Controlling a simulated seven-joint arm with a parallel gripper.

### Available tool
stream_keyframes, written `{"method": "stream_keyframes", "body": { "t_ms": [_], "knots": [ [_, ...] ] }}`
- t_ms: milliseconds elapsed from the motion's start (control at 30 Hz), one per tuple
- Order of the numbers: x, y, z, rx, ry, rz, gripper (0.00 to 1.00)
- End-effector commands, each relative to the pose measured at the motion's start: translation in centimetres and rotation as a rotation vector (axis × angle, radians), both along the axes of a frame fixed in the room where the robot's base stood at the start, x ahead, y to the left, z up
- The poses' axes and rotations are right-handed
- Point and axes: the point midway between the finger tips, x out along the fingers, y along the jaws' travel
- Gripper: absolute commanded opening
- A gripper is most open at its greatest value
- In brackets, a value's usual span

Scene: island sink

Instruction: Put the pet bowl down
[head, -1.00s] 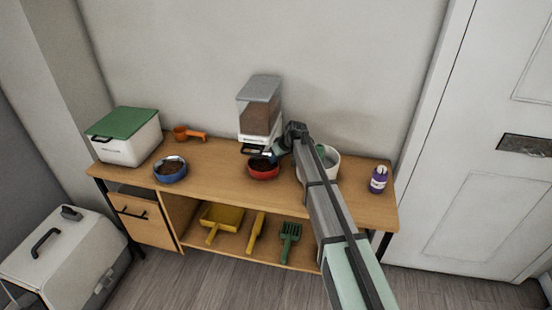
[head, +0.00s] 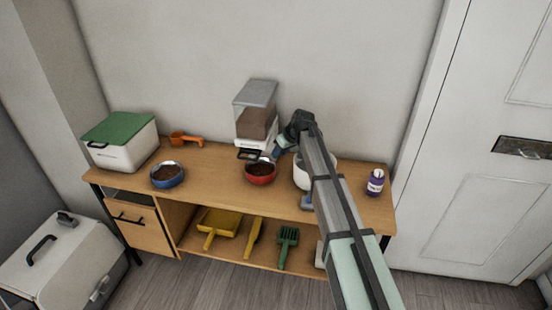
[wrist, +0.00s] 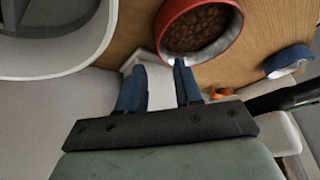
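The red pet bowl (head: 260,179), full of brown kibble, stands upright on the wooden bench in front of the food dispenser. It also shows in the wrist view (wrist: 232,45), partly cut off by the top edge. My gripper (head: 277,155) is just to the right of the bowl in the head view. In the wrist view its two blue fingers (wrist: 159,66) are spread with a gap between them. One fingertip is at the bowl's rim; I cannot tell whether it touches. The other is clear of the bowl.
The dispenser (head: 256,112) stands behind the bowl. A white pot (head: 302,176) is close by on the right, partly behind my arm. A blue bowl (head: 167,183), an orange scoop (head: 186,140) and a green-lidded bin (head: 121,153) are left. A purple bottle (head: 375,184) is right.

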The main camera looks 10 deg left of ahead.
Motion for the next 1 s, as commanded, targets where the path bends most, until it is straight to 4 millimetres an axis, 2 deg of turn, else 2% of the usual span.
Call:
{"method": "stream_keyframes", "body": {
  "t_ms": [100, 233, 333, 833, 1000],
  "knots": [
    [-0.5, -0.8, 1.5, 0.000, 0.000, 0.000, 0.34],
    [-0.7, -1.3, 2.5, 0.001, -0.001, 0.000, 0.34],
    [-0.8, -1.5, 2.9, 0.000, 0.000, -0.001, 0.43],
    [-0.9, -1.5, 3.1, 0.000, 0.000, -0.001, 0.43],
    [-2.5, -1.5, 2.5, -0.010, -0.016, -0.080, 0.43]
  ]
}}
